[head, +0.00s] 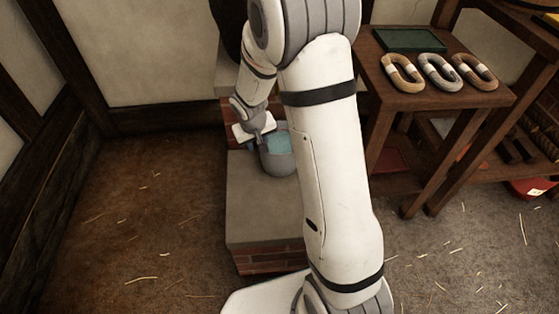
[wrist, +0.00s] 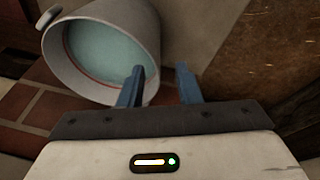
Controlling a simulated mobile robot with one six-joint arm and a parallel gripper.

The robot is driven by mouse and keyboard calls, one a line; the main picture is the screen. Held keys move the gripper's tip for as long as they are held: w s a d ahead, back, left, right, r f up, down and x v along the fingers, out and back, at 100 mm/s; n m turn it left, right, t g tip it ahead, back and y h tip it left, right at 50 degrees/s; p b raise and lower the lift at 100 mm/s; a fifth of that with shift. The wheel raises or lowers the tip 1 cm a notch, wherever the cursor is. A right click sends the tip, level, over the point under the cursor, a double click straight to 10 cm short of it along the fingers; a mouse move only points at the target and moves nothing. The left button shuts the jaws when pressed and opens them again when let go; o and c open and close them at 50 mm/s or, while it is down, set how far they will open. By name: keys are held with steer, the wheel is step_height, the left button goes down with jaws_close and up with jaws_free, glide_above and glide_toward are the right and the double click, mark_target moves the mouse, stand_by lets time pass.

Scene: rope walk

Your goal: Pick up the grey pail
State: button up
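The grey pail (head: 279,161) stands on a grey stone slab (head: 262,210) over brick, partly hidden behind my arm in the head view. Its inside looks pale teal. In the wrist view the pail (wrist: 105,50) fills the upper left, with its round mouth toward the camera. My gripper (head: 260,138) is at the pail's left rim in the head view. In the wrist view my gripper (wrist: 160,70) is open. Its left blue finger overlaps the pail's mouth and its right finger is outside the wall. A gap shows between the right finger and the wall.
A wooden table (head: 440,103) at the right holds three rope coils (head: 440,72) and a dark green tray (head: 410,40). A red item (head: 530,188) lies low at the far right. The straw-strewn floor (head: 150,220) at the left is clear.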

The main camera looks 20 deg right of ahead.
steer(key=b+x, duration=0.1)
steer(key=x, duration=0.3)
steer(key=b+x, duration=0.2)
steer(key=x, duration=0.2)
steer(key=shift+w+d+r+b, duration=0.15)
steer(key=shift+w+b, duration=0.05)
steer(key=shift+b, duration=0.1)
steer(key=shift+r, duration=0.1)
steer(key=shift+c, duration=0.4)
jaws_close()
